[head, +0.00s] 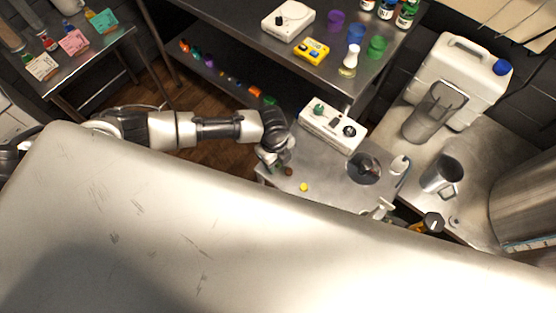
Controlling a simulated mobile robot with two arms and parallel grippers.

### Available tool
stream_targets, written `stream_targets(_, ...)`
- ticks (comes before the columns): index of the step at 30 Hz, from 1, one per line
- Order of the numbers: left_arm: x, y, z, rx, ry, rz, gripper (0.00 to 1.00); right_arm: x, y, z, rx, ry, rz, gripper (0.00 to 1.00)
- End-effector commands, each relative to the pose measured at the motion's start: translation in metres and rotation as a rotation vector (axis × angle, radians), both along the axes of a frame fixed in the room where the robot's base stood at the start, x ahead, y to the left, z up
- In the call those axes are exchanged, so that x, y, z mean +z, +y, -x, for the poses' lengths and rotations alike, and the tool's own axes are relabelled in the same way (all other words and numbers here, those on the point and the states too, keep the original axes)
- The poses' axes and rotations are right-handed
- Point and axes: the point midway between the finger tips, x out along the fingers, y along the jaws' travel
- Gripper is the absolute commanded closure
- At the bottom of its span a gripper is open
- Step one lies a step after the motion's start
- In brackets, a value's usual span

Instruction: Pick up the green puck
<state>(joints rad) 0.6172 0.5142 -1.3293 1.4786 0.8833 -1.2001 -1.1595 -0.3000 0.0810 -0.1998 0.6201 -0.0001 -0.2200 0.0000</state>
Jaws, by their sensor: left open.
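My left arm comes in from the left, and my left gripper (281,168) is open, low over the left end of the small metal table (330,176). A small dark green patch shows at its fingertips; it may be the green puck, but the gripper covers most of it and I cannot tell whether they touch. A small brown spot lies beside the fingertips. A yellow puck (304,187) lies on the table to the right of the gripper. My right gripper is not in view.
A white box with green and black knobs (332,126) stands behind the gripper. A dark round plate (364,168) is to the right. A metal jug (440,177) and white canister (459,80) stand farther right. A large pale metal surface (150,230) fills the foreground.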

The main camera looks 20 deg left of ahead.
Motion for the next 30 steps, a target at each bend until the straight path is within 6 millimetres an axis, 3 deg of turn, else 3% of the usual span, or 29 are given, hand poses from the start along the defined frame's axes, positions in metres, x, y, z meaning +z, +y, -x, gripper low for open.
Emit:
stream_targets(8, -0.0037, -0.0001, 0.0001, -0.001, -0.001, 0.000, 0.47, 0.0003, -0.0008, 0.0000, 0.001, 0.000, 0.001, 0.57)
stream_targets(19, -0.0033, -0.0001, 0.0000, 0.000, -0.001, 0.001, 1.00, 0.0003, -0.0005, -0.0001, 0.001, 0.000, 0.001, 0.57)
stream_targets(30, -0.0029, -0.0001, -0.0002, 0.000, -0.001, 0.000, 1.00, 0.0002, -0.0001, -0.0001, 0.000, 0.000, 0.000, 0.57)
